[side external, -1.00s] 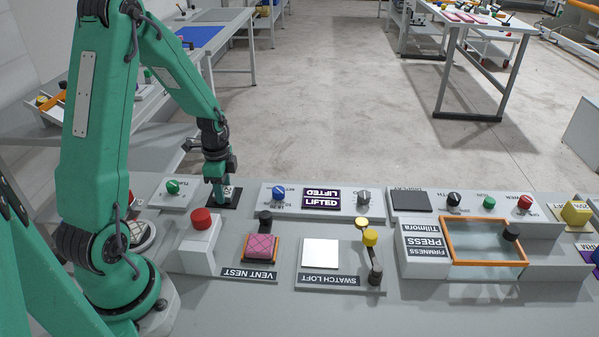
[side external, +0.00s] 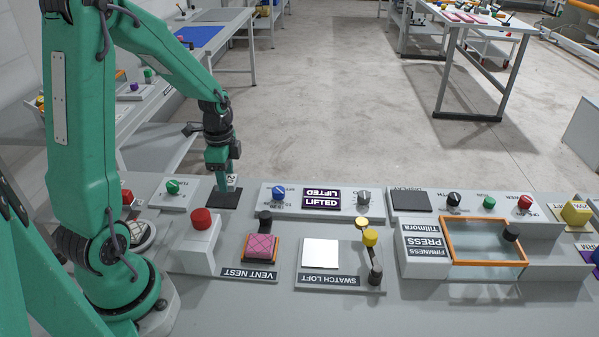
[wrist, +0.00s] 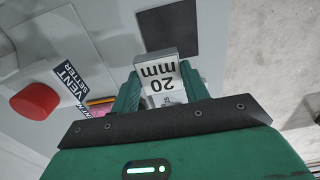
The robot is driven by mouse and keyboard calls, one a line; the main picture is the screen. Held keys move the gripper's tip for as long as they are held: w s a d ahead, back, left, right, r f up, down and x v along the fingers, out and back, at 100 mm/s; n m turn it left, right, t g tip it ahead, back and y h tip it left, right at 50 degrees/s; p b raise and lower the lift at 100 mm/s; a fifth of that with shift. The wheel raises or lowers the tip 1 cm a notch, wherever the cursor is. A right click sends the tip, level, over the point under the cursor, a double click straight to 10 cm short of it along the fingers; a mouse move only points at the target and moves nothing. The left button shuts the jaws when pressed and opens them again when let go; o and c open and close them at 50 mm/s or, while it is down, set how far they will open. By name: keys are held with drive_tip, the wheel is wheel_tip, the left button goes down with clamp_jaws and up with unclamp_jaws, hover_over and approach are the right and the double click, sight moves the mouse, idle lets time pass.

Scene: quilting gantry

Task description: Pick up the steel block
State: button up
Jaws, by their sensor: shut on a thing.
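The steel block (wrist: 160,78), grey with a white face reading "20 mm", sits between the two green fingers of my gripper (wrist: 158,92) in the wrist view. My gripper is shut on it. In the side view, my gripper (side external: 222,178) points down and holds the block (side external: 232,182) above the black square pad (side external: 224,199), with a small gap under it. The fingers partly hide the block in the side view. The pad also shows in the wrist view (wrist: 168,28), with nothing on it.
A red button (side external: 201,219) on a raised housing and a green knob (side external: 172,187) stand near the pad. A panel with a "LIFTED" sign (side external: 321,203) lies to the right. The pink pad (side external: 259,248) and Tillmora press (side external: 425,245) are nearer the camera.

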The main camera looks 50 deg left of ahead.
drive_tip(key=d+r, duration=0.5)
drive_tip(key=d, duration=0.3)
drive_tip(key=shift+d, duration=0.3)
drive_tip(key=shift+r, duration=0.1)
drive_tip(key=s+d+r+m, duration=0.1)
drive_tip(key=d+m, duration=0.8)
drive_tip(key=d, duration=1.8)
drive_tip(key=shift+s, duration=0.75)
drive_tip(key=shift+w, duration=0.1)
